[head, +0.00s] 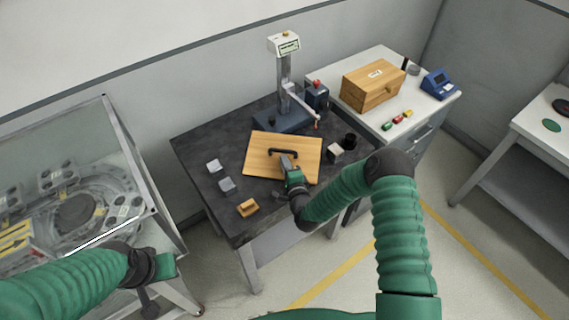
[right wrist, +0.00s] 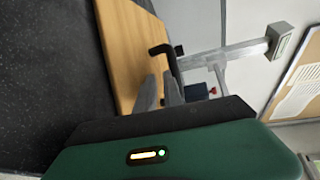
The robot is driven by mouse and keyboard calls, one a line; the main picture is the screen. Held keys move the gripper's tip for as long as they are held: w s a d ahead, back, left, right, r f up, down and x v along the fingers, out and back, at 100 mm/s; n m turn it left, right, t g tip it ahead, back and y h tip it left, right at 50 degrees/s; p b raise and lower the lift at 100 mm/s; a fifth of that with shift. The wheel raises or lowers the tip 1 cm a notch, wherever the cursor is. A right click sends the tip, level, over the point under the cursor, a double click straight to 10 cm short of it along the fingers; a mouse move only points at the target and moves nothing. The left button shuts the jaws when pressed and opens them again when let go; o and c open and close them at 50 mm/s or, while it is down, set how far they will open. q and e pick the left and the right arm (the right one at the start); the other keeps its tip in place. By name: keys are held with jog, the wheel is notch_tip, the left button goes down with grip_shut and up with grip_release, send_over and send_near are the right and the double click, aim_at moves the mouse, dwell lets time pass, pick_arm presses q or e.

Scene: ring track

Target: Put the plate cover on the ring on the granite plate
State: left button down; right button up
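The plate cover (head: 262,148) is a wooden board with a black bar handle (head: 283,151). It is over the dark granite plate (head: 200,145); I cannot tell whether it rests there or is slightly raised. No ring shows; the cover hides what is beneath it. My right gripper (head: 286,162) is at the cover's handle. In the right wrist view its two grey fingers (right wrist: 161,85) point at the handle (right wrist: 158,49), and the wooden cover (right wrist: 135,45) lies behind; whether they are closed on the bar is unclear. My left gripper (head: 152,300) is low at left, fingers unclear.
A height-gauge-like stand (head: 284,85) rises behind the cover. Small blocks (head: 227,185), a tan block (head: 247,207) and a black cup (head: 350,141) are on the plate. A wooden box (head: 372,87) is on the white cabinet. A glass-covered ring track (head: 75,210) is left.

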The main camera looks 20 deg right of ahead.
jog(key=shift+o, duration=1.1)
jog(key=shift+w+d, duration=0.1)
jog(key=shift+o, duration=0.7)
jog(key=shift+s+d+r, duration=0.1)
jog(key=shift+s+r, duration=0.1)
jog(key=shift+s, duration=0.2)
jog(key=s+r+n+g, duration=0.2)
jog(key=s+n+g, duration=0.2)
jog(key=s, duration=0.6)
jog(key=s+d+r+n+g+b, duration=0.1)
jog(key=s+r+n+g, duration=0.2)
jog(key=s+n, duration=0.5)
jog(key=s+d+r+n+g, duration=0.1)
jog(key=s+r+n+g, duration=0.2)
jog(key=s, duration=0.9)
jog(key=n+g, duration=0.3)
jog(key=n, duration=0.1)
jog(key=shift+s+r+b, duration=0.25)
jog(key=shift+s+b, duration=0.05)
jog(key=shift+s, duration=0.1)
